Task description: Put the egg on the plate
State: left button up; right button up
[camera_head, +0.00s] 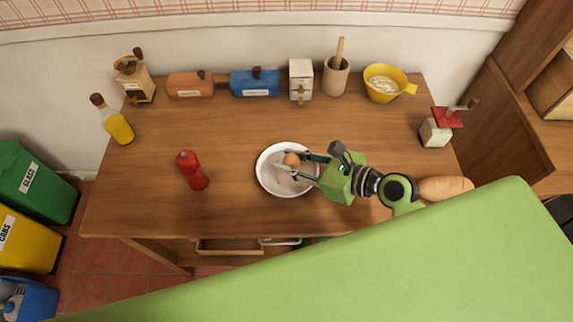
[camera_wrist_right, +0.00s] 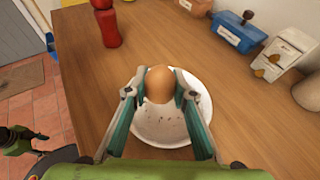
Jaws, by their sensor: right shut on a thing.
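A brown egg (camera_head: 291,160) is held between the fingertips of my right gripper (camera_head: 296,166). In the right wrist view the egg (camera_wrist_right: 160,84) sits between the two fingers (camera_wrist_right: 160,92), which are shut on it. The white plate (camera_head: 268,184) lies on the wooden table, and the egg is over it. The plate (camera_wrist_right: 172,133) shows below the egg in the wrist view, with dark specks on it. I cannot tell whether the egg touches the plate.
A red pepper mill (camera_head: 192,170) stands left of the plate. An oil bottle (camera_head: 115,122), a grinder (camera_head: 136,80), an orange box (camera_head: 190,85), a blue box (camera_head: 255,83) and a yellow bowl (camera_head: 384,96) line the back. Bread (camera_head: 447,188) lies at right.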

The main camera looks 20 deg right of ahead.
aim_at(288, 161)
jog(key=w+f, duration=0.2)
jog(key=shift+w+f, duration=0.1)
jog(key=shift+f, duration=0.25)
jog(key=f, duration=0.2)
jog(key=f+b, duration=0.1)
jog(key=shift+w+f, duration=0.3)
jog(key=shift+f, duration=0.1)
jog(key=o, duration=0.8)
